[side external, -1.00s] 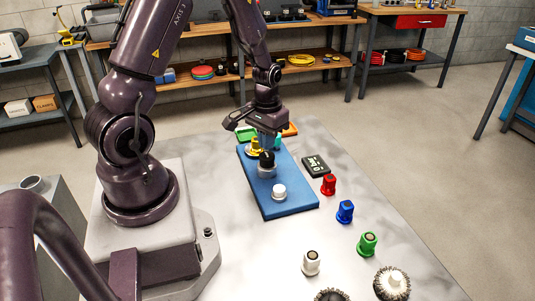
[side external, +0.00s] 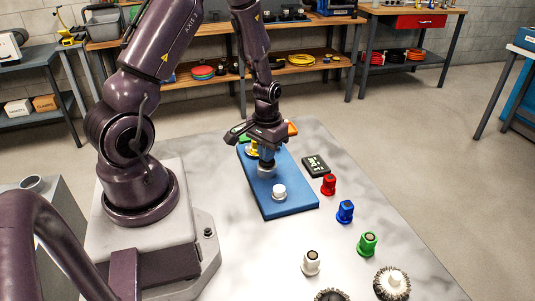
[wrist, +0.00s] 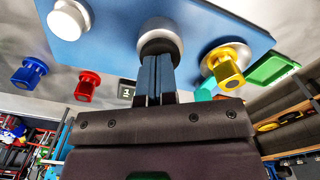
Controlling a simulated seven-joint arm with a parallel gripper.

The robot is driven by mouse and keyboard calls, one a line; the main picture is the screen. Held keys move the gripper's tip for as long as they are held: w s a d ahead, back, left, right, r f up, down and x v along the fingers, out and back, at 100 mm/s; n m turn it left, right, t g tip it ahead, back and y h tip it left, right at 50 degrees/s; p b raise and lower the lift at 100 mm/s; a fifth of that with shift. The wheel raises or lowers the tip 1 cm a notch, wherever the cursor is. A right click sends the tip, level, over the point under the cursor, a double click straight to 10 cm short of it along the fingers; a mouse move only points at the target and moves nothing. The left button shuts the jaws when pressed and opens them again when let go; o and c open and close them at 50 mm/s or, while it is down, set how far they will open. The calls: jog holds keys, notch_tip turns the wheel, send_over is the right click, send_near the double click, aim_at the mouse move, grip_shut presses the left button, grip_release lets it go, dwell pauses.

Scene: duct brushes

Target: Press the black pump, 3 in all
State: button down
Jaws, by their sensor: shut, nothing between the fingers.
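The black pump (wrist: 157,45) sits in a pale grey collar (side external: 266,172) on the blue board (side external: 290,206). My gripper (side external: 267,160) is shut and empty, pointing down at the pump. In the wrist view, its fingertips (wrist: 157,60) overlap the dark pump top and appear to be on it. In the side view the fingers hide the black top, so I cannot tell how far it is pressed. A small dark counter (side external: 315,166) lies right of the board. It shows partly in the wrist view (wrist: 126,92), with what looks like a 1.
On the board, a yellow pump (wrist: 227,66) and a white pump (side external: 279,191) flank the black one. Red (side external: 328,184), blue (side external: 345,211), green (side external: 367,244) and white (side external: 311,263) pieces stand to the right. Round brushes (side external: 391,283) are at the front.

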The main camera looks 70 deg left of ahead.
dwell(0.3)
jog(key=shift+r, duration=1.3)
jog(key=shift+f, duration=1.4)
jog(key=shift+r, duration=1.4)
jog(key=shift+f, duration=0.1)
